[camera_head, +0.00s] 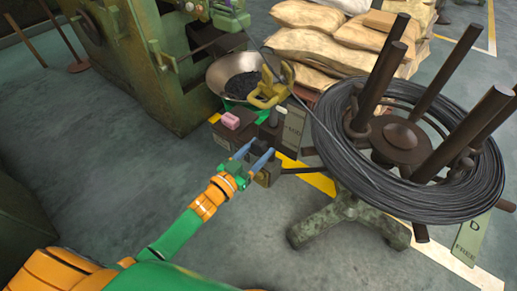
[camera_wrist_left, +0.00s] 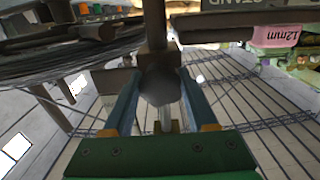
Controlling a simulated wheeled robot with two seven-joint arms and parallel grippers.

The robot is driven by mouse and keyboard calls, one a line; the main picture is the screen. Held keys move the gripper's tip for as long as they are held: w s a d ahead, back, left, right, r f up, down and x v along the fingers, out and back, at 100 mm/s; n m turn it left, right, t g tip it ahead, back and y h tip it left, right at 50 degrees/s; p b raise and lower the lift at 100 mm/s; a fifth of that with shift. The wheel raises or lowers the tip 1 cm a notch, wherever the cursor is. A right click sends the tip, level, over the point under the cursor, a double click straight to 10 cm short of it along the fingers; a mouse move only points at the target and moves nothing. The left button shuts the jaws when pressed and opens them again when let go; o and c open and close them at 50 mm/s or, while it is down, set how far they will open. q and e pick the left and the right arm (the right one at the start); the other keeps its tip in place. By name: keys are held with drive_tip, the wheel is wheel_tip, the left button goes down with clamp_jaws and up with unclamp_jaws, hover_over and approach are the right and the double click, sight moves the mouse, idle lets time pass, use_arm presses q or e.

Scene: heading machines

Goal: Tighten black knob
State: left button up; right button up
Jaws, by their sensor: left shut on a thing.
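The black knob (camera_wrist_left: 158,86) is a dark rounded piece in the left wrist view, between the two blue fingers of my left gripper (camera_wrist_left: 160,76). A dark upright bar rises above it and a pale rod shows below it. In the head view, my left gripper (camera_head: 254,156) reaches the dark machine block (camera_head: 268,172) beside the wire stand, its fingers closed around the knob. The knob itself is hard to make out there. My right gripper is not in view.
A large coil of grey wire (camera_head: 345,165) lies on a stand with brown posts, right of my gripper. A pink 12mm piece (camera_head: 230,121) sits on a nearby block. Behind are a metal bowl (camera_head: 217,75), a green machine (camera_head: 140,65) and stacked sacks (camera_head: 318,42). Floor at left is clear.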

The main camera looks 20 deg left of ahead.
use_arm(q)
drive_tip(key=m, duration=0.4)
drive_tip(key=shift+m, duration=0.3)
drive_tip(key=m, duration=0.4)
drive_tip(key=shift+a+m, duration=0.15)
drive_tip(key=shift+m, duration=0.15)
drive_tip(key=m, duration=0.4)
drive_tip(key=shift+r+m+b, duration=0.15)
drive_tip(key=shift+m+b, duration=0.25)
drive_tip(key=shift+m, duration=1.9)
drive_tip(key=o, duration=1.4)
drive_tip(key=shift+w, duration=0.1)
drive_tip(key=v, duration=0.7)
drive_tip(key=shift+r, duration=0.1)
